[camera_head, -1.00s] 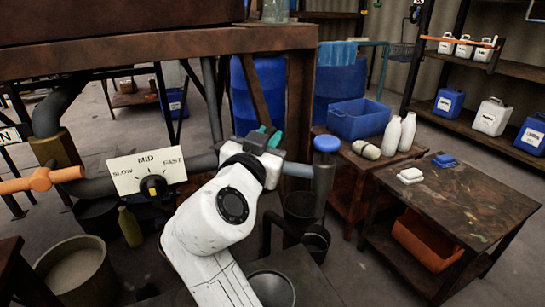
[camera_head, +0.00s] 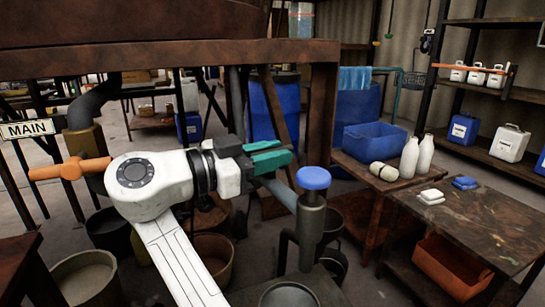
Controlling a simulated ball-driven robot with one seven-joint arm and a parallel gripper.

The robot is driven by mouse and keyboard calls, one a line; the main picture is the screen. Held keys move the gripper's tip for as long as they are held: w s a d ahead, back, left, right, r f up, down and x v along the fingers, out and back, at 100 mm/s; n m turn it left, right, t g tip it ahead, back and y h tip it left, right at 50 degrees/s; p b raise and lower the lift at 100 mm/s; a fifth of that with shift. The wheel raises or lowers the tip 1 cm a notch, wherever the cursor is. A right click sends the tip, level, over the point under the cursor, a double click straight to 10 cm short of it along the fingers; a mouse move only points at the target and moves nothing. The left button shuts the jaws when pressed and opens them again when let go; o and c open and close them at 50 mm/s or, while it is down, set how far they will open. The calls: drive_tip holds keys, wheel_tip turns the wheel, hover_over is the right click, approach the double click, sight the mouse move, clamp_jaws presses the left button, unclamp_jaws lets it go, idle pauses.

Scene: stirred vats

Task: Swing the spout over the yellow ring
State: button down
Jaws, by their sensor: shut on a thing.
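A grey pipe (camera_head: 280,192), which looks like the spout, runs from behind my gripper to an upright grey post (camera_head: 311,225) with a blue cap (camera_head: 313,178). My gripper (camera_head: 282,154) has teal fingers and lies just above and left of this post, close over the pipe. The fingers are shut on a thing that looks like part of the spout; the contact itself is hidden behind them. My white arm hides much of the pipe to the left. I see no yellow ring.
Several buckets stand on the floor, including one at lower left (camera_head: 85,280). An orange handle (camera_head: 70,168) sits on a valve at left. A brown frame post (camera_head: 321,115) rises behind the capped post.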

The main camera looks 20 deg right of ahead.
drive_tip(key=shift+w+a, duration=0.1)
drive_tip(key=shift+a, duration=0.1)
idle(0.3)
drive_tip(key=c, duration=1.1)
unclamp_jaws()
drive_tip(key=shift+o, duration=0.2)
drive_tip(key=shift+a, duration=0.1)
